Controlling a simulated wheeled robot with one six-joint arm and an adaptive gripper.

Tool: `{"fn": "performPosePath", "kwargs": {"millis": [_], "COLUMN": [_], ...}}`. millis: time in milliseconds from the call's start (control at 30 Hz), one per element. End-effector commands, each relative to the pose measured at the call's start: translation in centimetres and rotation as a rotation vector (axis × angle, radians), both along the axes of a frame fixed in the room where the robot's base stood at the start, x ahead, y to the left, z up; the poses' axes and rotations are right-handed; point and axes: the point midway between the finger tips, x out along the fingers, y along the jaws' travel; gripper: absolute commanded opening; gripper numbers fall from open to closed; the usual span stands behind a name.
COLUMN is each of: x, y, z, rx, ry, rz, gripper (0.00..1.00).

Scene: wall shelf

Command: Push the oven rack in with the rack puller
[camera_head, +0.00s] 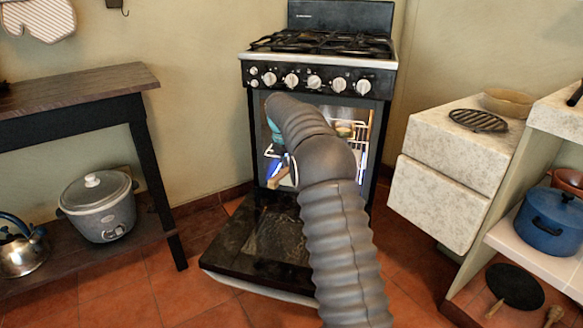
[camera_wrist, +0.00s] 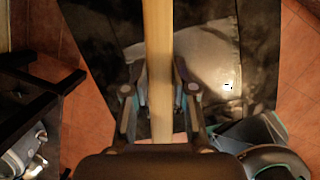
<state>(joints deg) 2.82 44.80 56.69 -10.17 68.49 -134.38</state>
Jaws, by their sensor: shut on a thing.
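The oven (camera_head: 314,82) stands against the back wall with its door (camera_head: 245,240) folded down flat. Inside the lit oven, part of the wire oven rack (camera_head: 361,157) shows to the right of my arm. In the wrist view my gripper (camera_wrist: 160,88) is shut on the wooden rack puller (camera_wrist: 158,30), a pale flat stick running away from me over the open door (camera_wrist: 100,40). The puller's far end is out of that view, so I cannot tell whether it touches the rack.
A dark wooden table (camera_head: 75,85) stands left, with a grey cooker (camera_head: 105,212) and kettle (camera_head: 22,250) on its lower shelf. A stone-faced counter (camera_head: 440,150) with a jutting drawer (camera_head: 430,202) stands right, near a blue pot (camera_head: 552,222). Tiled floor (camera_head: 135,275) is clear left of the door.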

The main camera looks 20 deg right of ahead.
Motion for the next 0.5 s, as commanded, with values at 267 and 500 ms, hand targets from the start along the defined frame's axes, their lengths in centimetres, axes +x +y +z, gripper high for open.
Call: {"fn": "performPosePath", "kwargs": {"millis": [267,500], "x": [-2.1,-3.7], "y": [1.2,2.2], "z": [-0.2,-0.2], "rx": [0.000,0.000], "ry": [-0.001,0.000], "rz": [0.000,0.001], "gripper": [0.00,0.00]}}
